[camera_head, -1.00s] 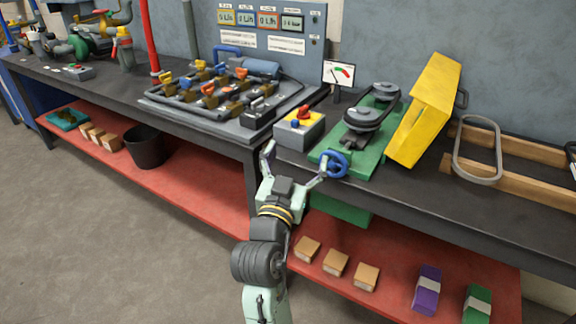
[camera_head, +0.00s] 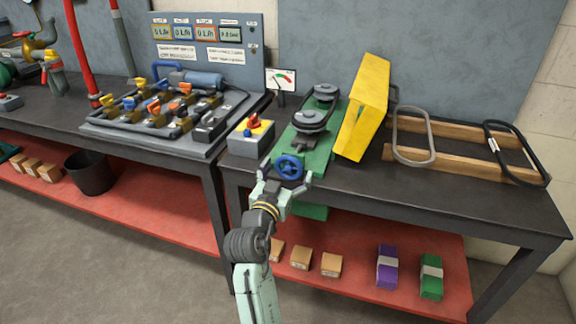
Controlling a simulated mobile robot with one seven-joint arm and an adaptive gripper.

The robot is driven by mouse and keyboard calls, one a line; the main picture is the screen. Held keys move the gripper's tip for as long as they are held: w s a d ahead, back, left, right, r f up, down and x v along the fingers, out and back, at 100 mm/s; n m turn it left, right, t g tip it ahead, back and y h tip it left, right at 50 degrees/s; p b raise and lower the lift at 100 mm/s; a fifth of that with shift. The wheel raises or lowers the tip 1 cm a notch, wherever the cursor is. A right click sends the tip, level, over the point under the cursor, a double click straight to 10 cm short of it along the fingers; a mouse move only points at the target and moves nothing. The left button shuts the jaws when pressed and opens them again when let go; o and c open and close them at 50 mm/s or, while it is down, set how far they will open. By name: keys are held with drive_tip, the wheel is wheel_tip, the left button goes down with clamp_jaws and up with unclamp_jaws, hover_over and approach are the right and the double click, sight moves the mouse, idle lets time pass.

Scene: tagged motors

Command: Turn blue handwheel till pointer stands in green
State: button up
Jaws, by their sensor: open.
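The blue handwheel (camera_head: 289,167) sits at the front end of the green belt-drive base (camera_head: 312,163), at the bench's front edge. My gripper (camera_head: 287,171) is open, its fingers spread to the left and right of the handwheel. I cannot tell whether either finger touches the wheel. A small white gauge (camera_head: 281,79) with a red and green scale stands behind the base. Its pointer is too small to read surely.
A yellow guard (camera_head: 363,108) stands close to the right of the belt drive. Loose belts (camera_head: 414,135) lie around wooden rails further right. The bench front right is clear.

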drive_tip(key=shift+w+d, duration=0.25)
drive_tip(key=shift+w, duration=0.4)
drive_tip(key=shift+c, duration=0.5)
drive_tip(key=c, duration=1.1)
